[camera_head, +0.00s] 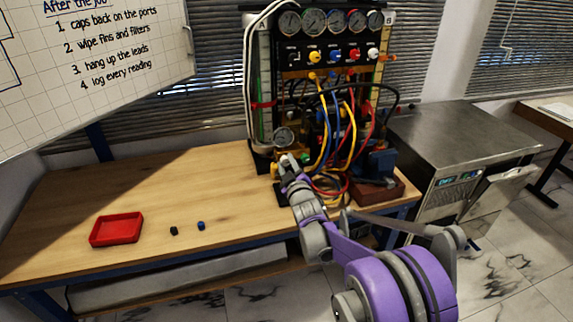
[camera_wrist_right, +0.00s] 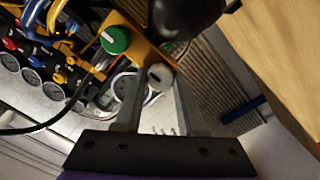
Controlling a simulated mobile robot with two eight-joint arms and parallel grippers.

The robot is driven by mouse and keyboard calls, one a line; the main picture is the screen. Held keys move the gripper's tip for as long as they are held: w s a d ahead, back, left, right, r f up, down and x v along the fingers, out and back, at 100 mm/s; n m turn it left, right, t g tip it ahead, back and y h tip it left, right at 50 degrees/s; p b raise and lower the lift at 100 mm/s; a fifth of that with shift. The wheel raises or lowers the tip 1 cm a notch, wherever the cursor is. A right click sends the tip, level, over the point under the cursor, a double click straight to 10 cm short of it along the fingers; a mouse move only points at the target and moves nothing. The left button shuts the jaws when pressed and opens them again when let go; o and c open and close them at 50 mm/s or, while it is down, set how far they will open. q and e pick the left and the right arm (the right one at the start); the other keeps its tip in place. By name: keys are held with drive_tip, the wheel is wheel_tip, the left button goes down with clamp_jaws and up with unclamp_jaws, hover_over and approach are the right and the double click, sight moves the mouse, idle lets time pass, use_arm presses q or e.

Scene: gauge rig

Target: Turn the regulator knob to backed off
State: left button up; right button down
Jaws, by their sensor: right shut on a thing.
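The regulator knob (camera_wrist_right: 160,76) looks like a small light grey round cap in the right wrist view. It sits between the two fingertips of my right gripper (camera_wrist_right: 157,88), which is shut on it. In the head view my right gripper (camera_head: 287,160) reaches the lower front of the gauge rig (camera_head: 262,100), just below a round gauge (camera_head: 284,137), and hides the knob there. The knob's turned position cannot be read. A green knob (camera_wrist_right: 115,40) on an orange-yellow block is beside it, apart from the fingers. My left gripper is not in view.
Coloured hoses (camera_head: 345,140) hang close to the right of my gripper. A red tray (camera_head: 117,229), a black cap (camera_head: 174,231) and a blue cap (camera_head: 201,225) lie on the wooden bench (camera_head: 130,190). The bench's left part is mostly clear. A steel machine (camera_head: 465,135) stands at right.

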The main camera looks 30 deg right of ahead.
drive_tip(key=c, duration=0.5)
unclamp_jaws()
drive_tip(key=shift+s, duration=0.1)
drive_tip(key=v, duration=1)
drive_tip(key=shift+s, duration=0.3)
drive_tip(key=shift+a, duration=0.2)
